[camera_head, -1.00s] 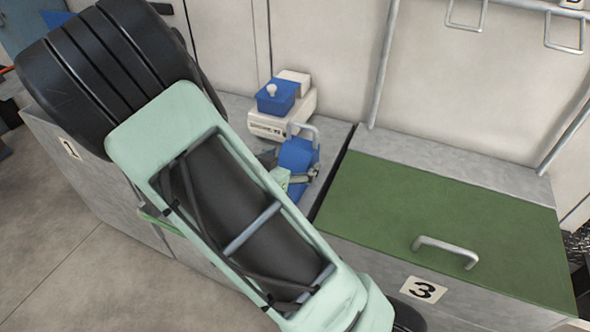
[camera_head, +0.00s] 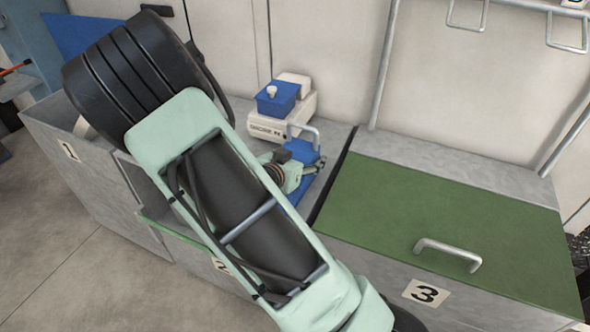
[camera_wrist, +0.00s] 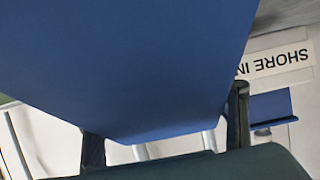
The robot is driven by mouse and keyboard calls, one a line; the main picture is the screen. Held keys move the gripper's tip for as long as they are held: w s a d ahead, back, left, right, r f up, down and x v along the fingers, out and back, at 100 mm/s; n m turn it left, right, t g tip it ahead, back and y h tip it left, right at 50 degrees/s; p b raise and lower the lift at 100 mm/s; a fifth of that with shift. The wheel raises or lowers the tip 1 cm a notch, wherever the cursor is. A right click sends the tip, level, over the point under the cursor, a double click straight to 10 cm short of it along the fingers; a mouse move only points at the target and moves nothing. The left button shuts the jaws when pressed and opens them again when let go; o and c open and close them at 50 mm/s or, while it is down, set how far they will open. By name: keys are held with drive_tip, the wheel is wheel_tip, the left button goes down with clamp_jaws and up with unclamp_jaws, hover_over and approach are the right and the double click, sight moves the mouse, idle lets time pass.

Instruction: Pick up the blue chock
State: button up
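The blue chock (camera_head: 303,149) lies on the grey bench top, left of the green lid. It has a metal loop handle (camera_head: 304,128) at its far end. My arm hides its near left part. My gripper (camera_head: 318,165) is low over the chock, its fingers pointing to the right. In the wrist view the chock (camera_wrist: 130,60) is very close and fills the upper left and middle. The two dark fingers of my gripper (camera_wrist: 166,130) stand wide apart, with the chock's narrow end showing between them. I cannot tell whether either finger touches it.
A white box (camera_head: 268,128) labelled "SHORE IN" in the wrist view stands behind the chock, carrying a blue box (camera_head: 277,98). The green lid (camera_head: 440,225) with a handle, marked 3, lies to the right. An open compartment (camera_head: 60,130) marked 1 is at the left.

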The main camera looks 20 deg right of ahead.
drive_tip(key=c, duration=1.2)
drive_tip(key=shift+r, duration=0.1)
drive_tip(key=shift+c, duration=0.6)
drive_tip(key=shift+r, duration=0.1)
